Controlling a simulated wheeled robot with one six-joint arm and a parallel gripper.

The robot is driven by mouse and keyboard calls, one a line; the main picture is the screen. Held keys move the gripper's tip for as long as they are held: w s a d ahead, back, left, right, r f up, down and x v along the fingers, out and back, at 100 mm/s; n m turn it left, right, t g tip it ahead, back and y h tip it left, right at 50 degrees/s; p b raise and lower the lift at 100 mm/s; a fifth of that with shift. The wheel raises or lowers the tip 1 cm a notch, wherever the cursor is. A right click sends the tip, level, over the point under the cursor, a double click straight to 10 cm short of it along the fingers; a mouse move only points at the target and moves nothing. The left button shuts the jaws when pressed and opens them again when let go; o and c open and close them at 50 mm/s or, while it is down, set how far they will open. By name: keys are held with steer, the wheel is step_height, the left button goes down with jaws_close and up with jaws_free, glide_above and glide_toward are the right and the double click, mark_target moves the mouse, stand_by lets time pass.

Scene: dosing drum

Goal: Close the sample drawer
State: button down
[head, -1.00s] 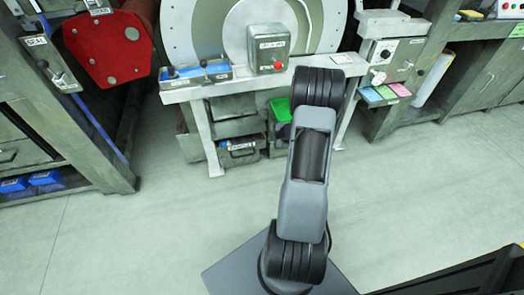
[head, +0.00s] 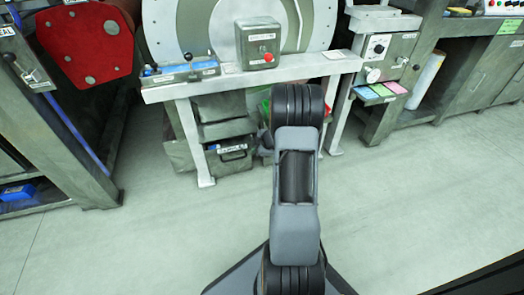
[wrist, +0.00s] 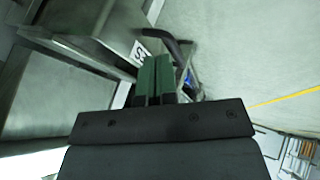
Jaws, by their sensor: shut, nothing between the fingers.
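The sample drawer (head: 232,158) sits low under the white-topped bench, left of my arm in the head view. Its front has a white label and a dark handle, and it seems to stand out from the cabinet. In the wrist view the drawer's label (wrist: 141,53) and dark handle (wrist: 180,46) show just beyond the fingertips. My gripper (wrist: 157,62) is shut and empty, its green fingers together close to the drawer front. I cannot tell whether they touch it. In the head view my arm hides most of the gripper.
The bench (head: 250,78) has white legs on both sides of the drawer. A grey box with a red button (head: 257,45) stands on top, before the large drum. A dark cabinet (head: 60,150) is at left, and a side bench (head: 395,90) at right. The floor in front is clear.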

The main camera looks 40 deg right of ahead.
mark_target(248, 146)
steer(key=shift+w+d+f+b, duration=0.1)
steer(key=shift+w+d+b, duration=0.15)
steer(key=shift+w, duration=0.4)
steer(key=shift+w+d+f+b, duration=0.1)
steer(key=shift+w+d, duration=0.1)
steer(key=shift+w, duration=0.5)
steer(key=shift+w+d+b, duration=0.2)
steer(key=shift+w+d, duration=0.05)
steer(key=shift+w, duration=0.4)
